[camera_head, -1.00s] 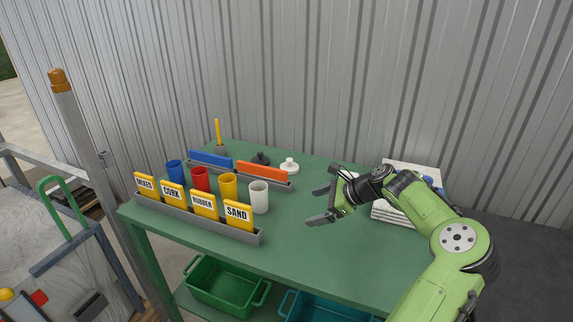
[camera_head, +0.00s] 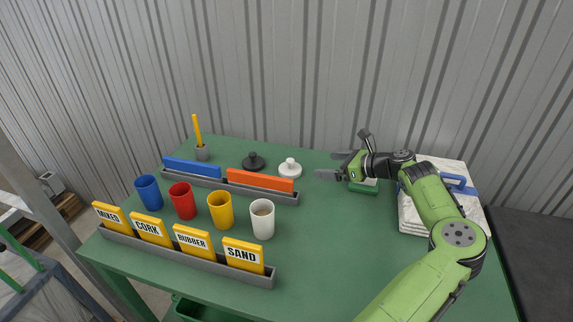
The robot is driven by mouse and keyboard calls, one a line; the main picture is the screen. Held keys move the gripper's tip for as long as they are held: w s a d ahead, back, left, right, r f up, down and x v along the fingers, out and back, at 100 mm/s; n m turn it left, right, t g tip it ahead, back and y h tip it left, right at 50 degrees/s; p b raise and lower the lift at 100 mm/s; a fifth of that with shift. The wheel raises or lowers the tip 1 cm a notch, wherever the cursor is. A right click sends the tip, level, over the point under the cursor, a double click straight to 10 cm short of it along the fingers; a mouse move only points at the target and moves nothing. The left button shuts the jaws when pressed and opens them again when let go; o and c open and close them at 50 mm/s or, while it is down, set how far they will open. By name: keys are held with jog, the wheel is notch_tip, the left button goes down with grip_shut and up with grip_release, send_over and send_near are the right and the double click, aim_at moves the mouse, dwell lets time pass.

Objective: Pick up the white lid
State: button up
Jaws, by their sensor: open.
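The white lid (camera_head: 290,169) lies on the green table, with a round knob on top. It sits just behind the right end of the rack holding the orange bar. My gripper (camera_head: 328,165) is open and empty, a short way to the right of the lid, with its fingers pointing left toward it. The fingers do not touch the lid. I cannot tell the exact height of the fingers above the table.
A black lid (camera_head: 253,162) lies left of the white one. The grey rack (camera_head: 228,188) with blue and orange bars stands in front. Blue, red, yellow and white (camera_head: 262,220) cups stand nearer. A green object (camera_head: 364,188) lies below my wrist, beside a white stack (camera_head: 409,217).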

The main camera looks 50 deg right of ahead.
aim_at(293, 165)
jog(key=b+x, duration=0.2)
jog(key=x, duration=0.5)
jog(key=b+x, duration=0.2)
jog(key=x, duration=0.5)
jog(key=shift+s+a+f, duration=0.1)
jog(key=shift+a+f, duration=0.05)
jog(key=shift+f, duration=0.1)
jog(key=shift+s+r, duration=0.1)
jog(key=c, duration=0.9)
jog(key=shift+c, duration=0.2)
